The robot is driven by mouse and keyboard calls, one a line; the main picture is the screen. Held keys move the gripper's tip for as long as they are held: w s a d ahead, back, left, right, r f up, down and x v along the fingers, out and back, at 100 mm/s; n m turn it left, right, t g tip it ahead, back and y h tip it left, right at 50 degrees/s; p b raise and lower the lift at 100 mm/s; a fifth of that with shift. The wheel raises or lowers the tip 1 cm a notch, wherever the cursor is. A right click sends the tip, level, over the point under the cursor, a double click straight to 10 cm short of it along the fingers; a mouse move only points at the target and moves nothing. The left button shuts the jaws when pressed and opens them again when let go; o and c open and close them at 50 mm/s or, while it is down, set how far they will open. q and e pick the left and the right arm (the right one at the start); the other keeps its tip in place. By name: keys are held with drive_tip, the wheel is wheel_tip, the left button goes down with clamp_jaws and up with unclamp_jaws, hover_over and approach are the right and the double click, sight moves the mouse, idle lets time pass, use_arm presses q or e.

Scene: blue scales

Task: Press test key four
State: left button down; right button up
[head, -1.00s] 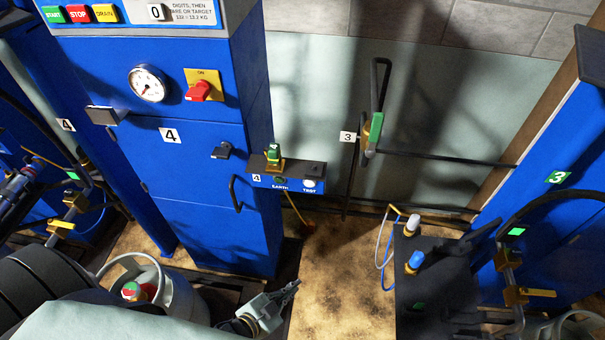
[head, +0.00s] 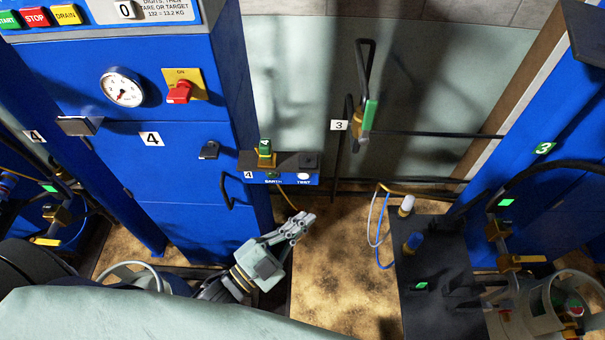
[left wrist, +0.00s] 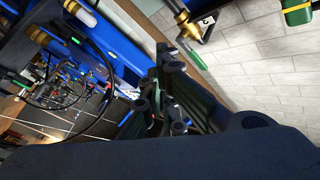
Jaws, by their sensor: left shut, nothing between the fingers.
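The test key (head: 303,176) is a small white round button above the word TEST on the blue box (head: 282,178) marked 4. The box sits on the right side of the tall blue cabinet (head: 155,185), also marked 4. A green lamp for EARTH is beside the button. My left gripper (head: 303,220) is shut and empty. In the picture its fingertips are below the button, apart from it, pointing up and right. The dark fingers also fill the middle of the left wrist view (left wrist: 168,95). My right gripper is not in view.
A brass fitting with a green top (head: 264,152) stands on the box. A dark platform (head: 440,265) with blue and white capped hoses stands at right. A lever with a green grip (head: 369,113) is on the wall. The floor between is clear.

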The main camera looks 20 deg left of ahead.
sight(304, 176)
use_arm(q)
drive_tip(key=shift+w, duration=0.1)
drive_tip(key=w+a+b, duration=0.2)
drive_tip(key=w, duration=0.6)
drive_tip(key=shift+w+a, duration=0.2)
drive_tip(key=shift+a, duration=0.05)
idle(1.3)
drive_tip(key=shift+w+a, duration=0.1)
drive_tip(key=shift+w, duration=0.3)
